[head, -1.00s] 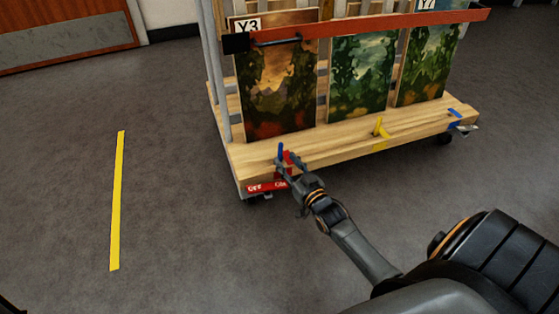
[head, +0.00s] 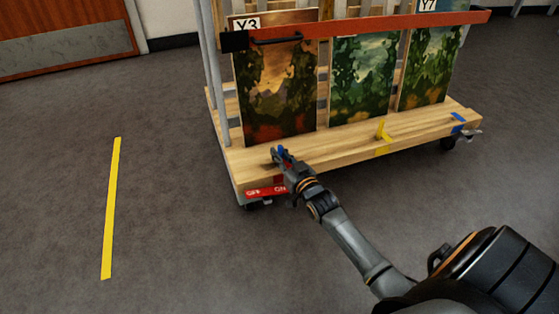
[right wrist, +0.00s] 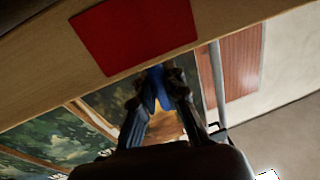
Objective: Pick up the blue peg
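The blue peg (head: 282,151) is small and shows at the near left corner of the cart's wooden deck in the head view. In the right wrist view, the blue peg (right wrist: 157,84) sits between the two dark fingertips. My right gripper (head: 280,157) is at that corner, its fingers closed in around the peg with blue showing between them. It also shows in the right wrist view (right wrist: 156,92). The fingers hide part of the peg, and I cannot tell whether its lower end touches the deck. My left gripper is not in view.
The wooden cart deck (head: 350,145) carries several paintings, including a dark one (head: 278,95) under a red bar (head: 370,27). Yellow tape (head: 382,133) and blue tape (head: 457,117) mark its edge. A red label (head: 265,192) is below the corner.

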